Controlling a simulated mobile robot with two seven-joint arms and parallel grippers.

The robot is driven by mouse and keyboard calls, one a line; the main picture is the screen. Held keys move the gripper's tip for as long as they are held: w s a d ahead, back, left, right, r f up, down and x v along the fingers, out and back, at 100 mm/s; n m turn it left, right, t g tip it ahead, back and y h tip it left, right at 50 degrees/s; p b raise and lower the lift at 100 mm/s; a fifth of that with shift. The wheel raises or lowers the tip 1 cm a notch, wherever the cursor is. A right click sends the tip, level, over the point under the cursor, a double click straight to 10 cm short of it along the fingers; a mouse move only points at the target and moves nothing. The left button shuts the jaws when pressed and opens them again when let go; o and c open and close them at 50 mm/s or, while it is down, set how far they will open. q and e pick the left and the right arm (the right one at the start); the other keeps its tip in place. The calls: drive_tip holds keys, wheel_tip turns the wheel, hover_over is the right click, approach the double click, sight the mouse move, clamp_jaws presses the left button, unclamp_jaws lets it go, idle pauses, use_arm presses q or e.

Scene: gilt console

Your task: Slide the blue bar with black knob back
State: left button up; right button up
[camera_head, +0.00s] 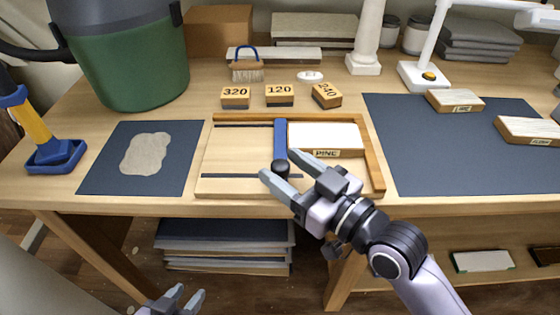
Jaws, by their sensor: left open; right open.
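The blue bar (280,137) stands front to back in a wooden tray (236,182) with dark slots. Its black knob (281,168) sits at the bar's front end. My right gripper (278,164) is open at the knob, with one finger on each side of it. I cannot tell whether the fingers touch the knob. A pale wooden block marked PINE (325,138) lies in the tray, just right of the bar. My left gripper (189,292) is open and empty, low in front of the bench, away from the tray.
Blocks marked 320 (235,97), 120 (280,95) and 240 (327,95) stand behind the tray, with a brush (247,70). Dark mats (110,178) flank it. The tray area left of the bar is clear.

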drive_tip(key=shift+x, duration=0.95)
use_arm(q)
drive_tip(key=shift+s+f, duration=0.1)
